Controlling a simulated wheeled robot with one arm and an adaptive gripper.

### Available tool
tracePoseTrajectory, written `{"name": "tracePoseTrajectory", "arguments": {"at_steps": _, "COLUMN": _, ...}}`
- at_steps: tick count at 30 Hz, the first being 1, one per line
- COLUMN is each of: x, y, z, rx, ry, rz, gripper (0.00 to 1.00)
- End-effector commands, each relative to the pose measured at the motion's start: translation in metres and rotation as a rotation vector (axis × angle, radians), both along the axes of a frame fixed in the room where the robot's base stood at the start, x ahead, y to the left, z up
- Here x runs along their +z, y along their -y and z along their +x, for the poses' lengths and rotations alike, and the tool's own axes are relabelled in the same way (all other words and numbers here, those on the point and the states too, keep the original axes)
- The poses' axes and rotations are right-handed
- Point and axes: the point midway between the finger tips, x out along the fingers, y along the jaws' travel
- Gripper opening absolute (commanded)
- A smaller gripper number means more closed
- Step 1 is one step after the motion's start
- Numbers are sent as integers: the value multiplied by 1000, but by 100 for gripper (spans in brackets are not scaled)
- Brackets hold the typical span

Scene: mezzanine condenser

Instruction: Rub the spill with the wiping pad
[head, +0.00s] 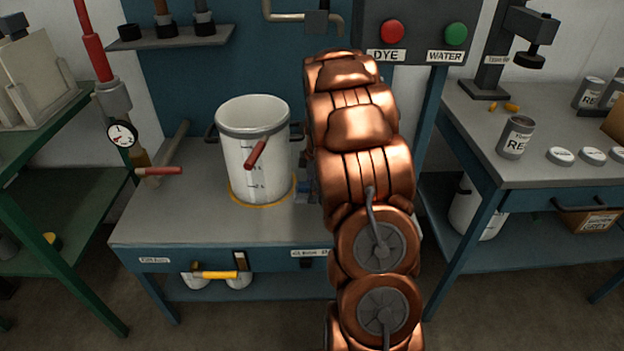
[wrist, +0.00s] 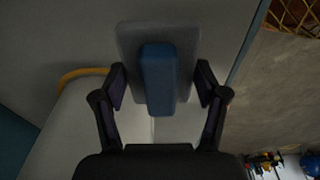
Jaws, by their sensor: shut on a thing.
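The wiping pad (wrist: 184,38) has a flat grey base and a blue block handle (wrist: 158,85). My gripper (wrist: 160,84) is shut on the wiping pad, with one dark finger on each side of its handle. The pad is over the grey bench top; I cannot tell whether it touches the surface. In the head view my copper-coloured arm hides most of the gripper and pad. I cannot make out the spill in either view.
A white graduated bucket (head: 262,165) stands inside a yellow ring (head: 240,199) on the bench (head: 160,218), left of my arm. A red-handled valve (head: 160,171) is farther left. The right bench holds a can (head: 515,138) and several lids. The bench's front left is clear.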

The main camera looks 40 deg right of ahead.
Motion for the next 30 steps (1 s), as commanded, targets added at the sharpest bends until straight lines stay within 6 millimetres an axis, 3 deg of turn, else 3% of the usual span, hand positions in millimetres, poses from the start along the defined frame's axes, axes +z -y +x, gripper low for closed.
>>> {"name": "tracePoseTrajectory", "arguments": {"at_steps": 9, "x": 27, "y": -4, "z": 1, "rx": 5, "ry": -1, "rz": 4, "gripper": 40}}
{"name": "tracePoseTrajectory", "arguments": {"at_steps": 30, "x": 35, "y": -7, "z": 3, "rx": 2, "ry": -1, "rz": 1, "gripper": 40}}
